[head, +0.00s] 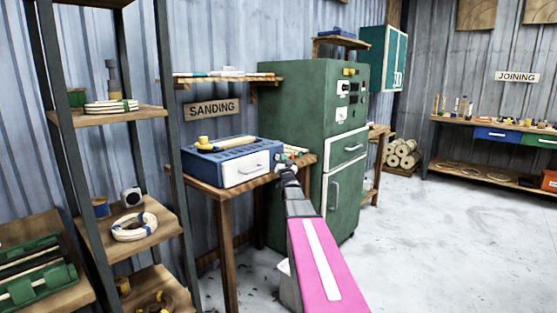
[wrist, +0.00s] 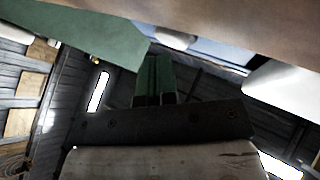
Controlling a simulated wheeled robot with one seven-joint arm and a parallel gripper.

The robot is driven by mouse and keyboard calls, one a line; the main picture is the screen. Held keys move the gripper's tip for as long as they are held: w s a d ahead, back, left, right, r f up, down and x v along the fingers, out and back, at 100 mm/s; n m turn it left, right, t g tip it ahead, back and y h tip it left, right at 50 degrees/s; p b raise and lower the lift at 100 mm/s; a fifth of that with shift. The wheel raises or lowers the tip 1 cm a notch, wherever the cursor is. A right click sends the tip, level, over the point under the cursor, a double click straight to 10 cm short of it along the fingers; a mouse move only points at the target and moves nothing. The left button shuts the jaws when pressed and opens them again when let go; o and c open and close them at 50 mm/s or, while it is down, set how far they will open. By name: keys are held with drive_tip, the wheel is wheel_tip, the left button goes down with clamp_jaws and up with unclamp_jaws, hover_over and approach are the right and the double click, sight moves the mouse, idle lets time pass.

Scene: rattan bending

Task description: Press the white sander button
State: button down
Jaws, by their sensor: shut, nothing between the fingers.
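The blue sander box (head: 205,163) sits on a wooden table under the SANDING sign. I cannot make out a separate white button for sure in the head view. My gripper (head: 284,163) is at the right end of the box, close to its front corner; I cannot tell if it touches. In the wrist view my green fingers (wrist: 153,72) are together and empty, and a pale rounded shape (wrist: 176,40) shows close beyond them.
The wooden table (head: 217,190) carries the box, with some small rods at its right. A tall green cabinet (head: 300,100) stands just behind and right of my gripper. A shelf rack (head: 115,122) stands at left. The floor (head: 430,240) at right is clear.

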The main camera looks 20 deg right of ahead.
drive_tip(key=shift+s+d, duration=0.5)
drive_tip(key=shift+s, duration=0.35)
drive_tip(key=shift+s+d, duration=0.45)
drive_tip(key=shift+s, duration=0.35)
drive_tip(key=shift+s+d, duration=0.5)
drive_tip(key=shift+s, duration=0.35)
